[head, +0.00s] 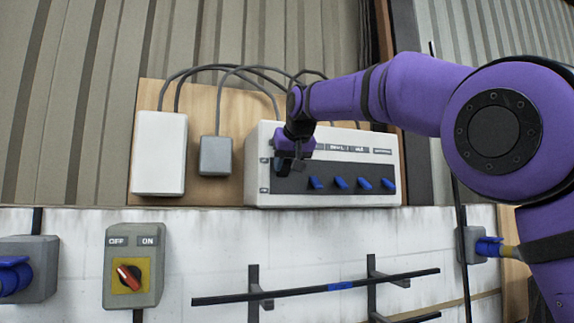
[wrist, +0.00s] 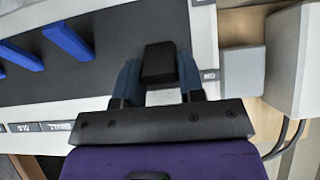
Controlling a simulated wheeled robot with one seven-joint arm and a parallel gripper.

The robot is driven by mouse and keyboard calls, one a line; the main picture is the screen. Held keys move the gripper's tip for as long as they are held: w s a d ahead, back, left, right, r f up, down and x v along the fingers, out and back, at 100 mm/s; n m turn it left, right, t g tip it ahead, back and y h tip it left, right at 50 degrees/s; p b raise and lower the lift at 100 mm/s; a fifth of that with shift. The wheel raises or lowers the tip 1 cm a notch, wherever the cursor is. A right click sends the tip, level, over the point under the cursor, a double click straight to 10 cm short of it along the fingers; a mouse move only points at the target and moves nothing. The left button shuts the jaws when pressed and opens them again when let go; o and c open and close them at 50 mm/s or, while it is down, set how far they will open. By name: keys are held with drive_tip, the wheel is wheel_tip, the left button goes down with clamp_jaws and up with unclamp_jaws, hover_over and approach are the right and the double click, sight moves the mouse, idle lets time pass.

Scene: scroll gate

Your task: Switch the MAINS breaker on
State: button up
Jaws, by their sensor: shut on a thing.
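The breaker box (head: 330,197) is a cream box on a wooden board with a dark front strip, a row of small blue levers (head: 341,183) and labels above them. My gripper (head: 290,165) is at the left end of this strip and covers that part of it. In the wrist view, my gripper (wrist: 158,78) has its two blue-grey fingers on either side of a black lever block (wrist: 158,62) and is shut on it. The label for this lever is hidden, so I cannot read whether it says MAINS. The blue levers (wrist: 68,42) stand apart from my fingers.
A white box (head: 159,152) and a small grey box (head: 215,156) with cables are left of the breaker box. Below are a red rotary switch (head: 129,279) marked OFF and ON, black rails (head: 300,290), and blue plugs (head: 488,246) at the sides.

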drive_tip(key=o, duration=0.9)
drive_tip(key=shift+o, duration=0.2)
drive_tip(key=v, duration=1.1)
drive_tip(key=shift+w+d, duration=0.1)
